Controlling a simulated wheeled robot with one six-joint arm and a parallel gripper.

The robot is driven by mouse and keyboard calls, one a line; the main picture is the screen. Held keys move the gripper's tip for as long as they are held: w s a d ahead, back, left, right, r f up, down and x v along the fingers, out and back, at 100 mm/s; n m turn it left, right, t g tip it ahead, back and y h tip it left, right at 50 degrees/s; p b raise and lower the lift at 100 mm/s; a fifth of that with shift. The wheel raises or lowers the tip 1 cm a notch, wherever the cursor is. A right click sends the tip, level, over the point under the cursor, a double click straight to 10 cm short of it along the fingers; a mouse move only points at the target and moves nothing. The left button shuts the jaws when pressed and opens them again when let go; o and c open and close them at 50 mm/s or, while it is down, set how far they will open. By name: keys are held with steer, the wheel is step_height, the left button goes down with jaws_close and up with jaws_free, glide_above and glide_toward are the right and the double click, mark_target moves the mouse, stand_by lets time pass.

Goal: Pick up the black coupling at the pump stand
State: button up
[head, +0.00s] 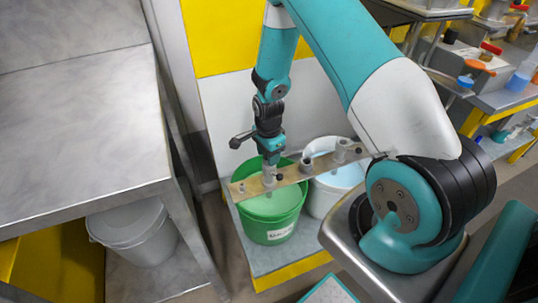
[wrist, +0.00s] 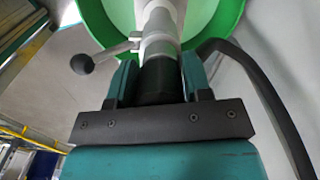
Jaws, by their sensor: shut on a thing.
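My gripper (head: 270,158) points down over the green bucket (head: 272,229). In the wrist view my gripper (wrist: 160,82) has its two teal fingers closed on the sides of a black cylindrical coupling (wrist: 159,82). The coupling sits on top of a grey shaft (wrist: 159,32) with a side lever ending in a dark ball (wrist: 81,64). In the head view the fingers mostly hide the coupling. The grey shaft (head: 269,178) stands in line below the gripper, at a tan bar (head: 318,164) across the buckets. I cannot tell whether it is free of the bar.
A white bucket (head: 322,204) with pale blue contents stands right of the green one. A metal table (head: 75,125) is close on the left, with a grey bucket (head: 135,235) below it. Shelves with bottles and tools (head: 485,70) stand at the upper right.

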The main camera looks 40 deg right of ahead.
step_height(320, 180, up, 20)
steer(key=p, duration=0.1)
steer(key=shift+p, duration=0.3)
steer(key=s+d+p, duration=0.2)
steer(key=s+d, duration=0.2)
steer(key=d, duration=1)
step_height(320, 180, down, 20)
steer(key=b, duration=1.1)
steer(key=shift+a+b, duration=0.25)
steer(key=shift+b, duration=0.15)
steer(key=shift+f, duration=0.15)
steer(key=shift+f, duration=0.2)
steer(key=shift+f, duration=0.25)
